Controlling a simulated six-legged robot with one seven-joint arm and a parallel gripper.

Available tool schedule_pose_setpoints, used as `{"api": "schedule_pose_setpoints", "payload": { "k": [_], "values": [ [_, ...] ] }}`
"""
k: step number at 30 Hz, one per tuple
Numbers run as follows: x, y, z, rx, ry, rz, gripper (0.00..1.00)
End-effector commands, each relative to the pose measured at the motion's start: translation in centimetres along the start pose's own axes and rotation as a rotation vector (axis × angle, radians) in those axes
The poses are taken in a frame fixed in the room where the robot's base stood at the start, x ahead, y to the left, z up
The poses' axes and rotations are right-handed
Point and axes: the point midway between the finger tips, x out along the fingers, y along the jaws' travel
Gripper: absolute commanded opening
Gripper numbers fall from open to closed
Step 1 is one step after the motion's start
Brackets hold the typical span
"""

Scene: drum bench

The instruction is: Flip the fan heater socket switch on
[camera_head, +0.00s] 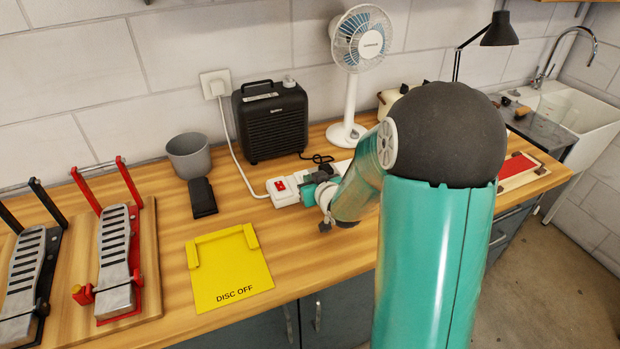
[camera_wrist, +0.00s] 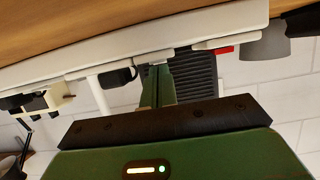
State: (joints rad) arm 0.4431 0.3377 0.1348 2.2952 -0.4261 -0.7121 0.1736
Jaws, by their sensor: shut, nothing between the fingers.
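The fan heater (camera_head: 270,120) is a black ribbed box at the back of the bench, left of the fan; its grille also shows in the wrist view (camera_wrist: 200,75). A white socket strip (camera_head: 284,198) lies in front of it, with a red switch (camera_head: 279,186) at its left end. In the wrist view the strip (camera_wrist: 110,65) crosses the upper part, with a red patch (camera_wrist: 222,50) to the right. My gripper (camera_wrist: 156,72) is shut and empty, its tips close to the strip; contact cannot be told. My arm hides the strip's right part in the head view.
A grey cup (camera_head: 188,155) and a black block (camera_head: 203,197) stand left of the heater. A white fan (camera_head: 350,100) stands right of it. A yellow plate (camera_head: 232,280) lies at the front. Red and black pedals (camera_head: 115,250) fill the left. Bare wood separates plate and strip.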

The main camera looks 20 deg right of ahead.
Motion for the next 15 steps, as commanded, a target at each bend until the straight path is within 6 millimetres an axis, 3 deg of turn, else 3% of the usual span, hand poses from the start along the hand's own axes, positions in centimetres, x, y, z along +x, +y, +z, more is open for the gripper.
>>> {"api": "schedule_pose_setpoints", "payload": {
  "k": [15],
  "values": [
    [-0.4, 0.0, -1.1, 0.000, -0.003, -0.001, 0.00]
  ]
}}
